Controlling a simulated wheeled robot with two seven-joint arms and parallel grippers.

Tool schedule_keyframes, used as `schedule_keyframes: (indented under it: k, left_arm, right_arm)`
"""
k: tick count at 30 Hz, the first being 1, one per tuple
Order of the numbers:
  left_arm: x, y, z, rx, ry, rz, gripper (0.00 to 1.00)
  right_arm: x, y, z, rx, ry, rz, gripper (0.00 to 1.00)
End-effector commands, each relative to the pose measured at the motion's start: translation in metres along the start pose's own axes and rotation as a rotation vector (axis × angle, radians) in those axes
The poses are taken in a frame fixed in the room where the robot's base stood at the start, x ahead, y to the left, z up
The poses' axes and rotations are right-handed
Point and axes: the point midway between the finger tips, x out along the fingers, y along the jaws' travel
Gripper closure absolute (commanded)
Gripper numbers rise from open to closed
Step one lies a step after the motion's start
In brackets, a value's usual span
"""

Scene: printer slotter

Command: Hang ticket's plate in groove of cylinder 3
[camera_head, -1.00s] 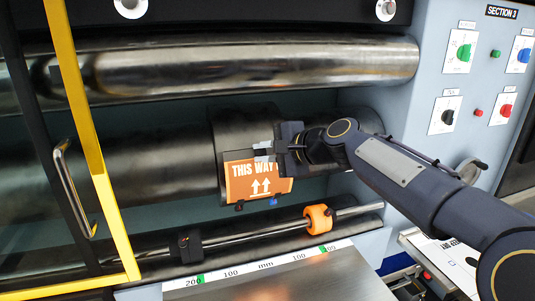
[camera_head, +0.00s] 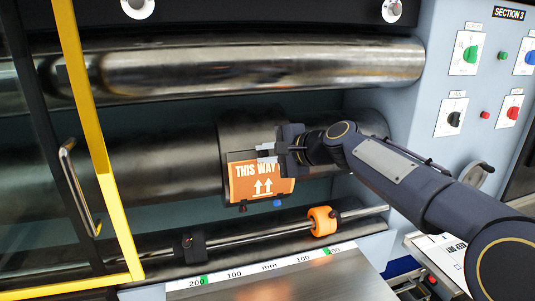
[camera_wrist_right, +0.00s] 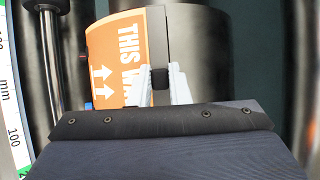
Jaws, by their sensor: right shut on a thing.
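The ticket's plate (camera_head: 262,181) is orange, with white "THIS WAY" lettering and two up arrows. It lies against the front of the wide dark section (camera_head: 235,135) of the lower cylinder (camera_head: 160,165). My right gripper (camera_head: 266,153) is shut on the plate at its upper right edge. In the right wrist view the fingertips (camera_wrist_right: 161,84) close on a small black piece beside a grey strip at the edge of the orange plate (camera_wrist_right: 116,60). Whether the plate's edge sits in a groove cannot be told. My left gripper is not in view.
A shiny roller (camera_head: 250,68) runs above the lower cylinder. Below is a thin rod with an orange collar (camera_head: 322,221) and a black clamp, behind a millimetre scale (camera_head: 268,266). A yellow-framed door (camera_head: 98,130) with a handle stands at left, a switch panel (camera_head: 480,75) at right.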

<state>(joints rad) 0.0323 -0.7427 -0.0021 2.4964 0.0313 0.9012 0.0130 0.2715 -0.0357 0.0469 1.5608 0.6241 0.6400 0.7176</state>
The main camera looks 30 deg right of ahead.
Motion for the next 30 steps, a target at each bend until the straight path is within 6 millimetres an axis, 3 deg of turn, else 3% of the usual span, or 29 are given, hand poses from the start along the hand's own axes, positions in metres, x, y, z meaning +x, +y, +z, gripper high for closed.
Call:
schedule_keyframes:
  k: [30]
  left_arm:
    - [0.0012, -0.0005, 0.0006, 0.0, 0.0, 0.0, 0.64]
  right_arm:
    - [0.0088, -0.0011, -0.005, 0.0, 0.0, -0.003, 1.0]
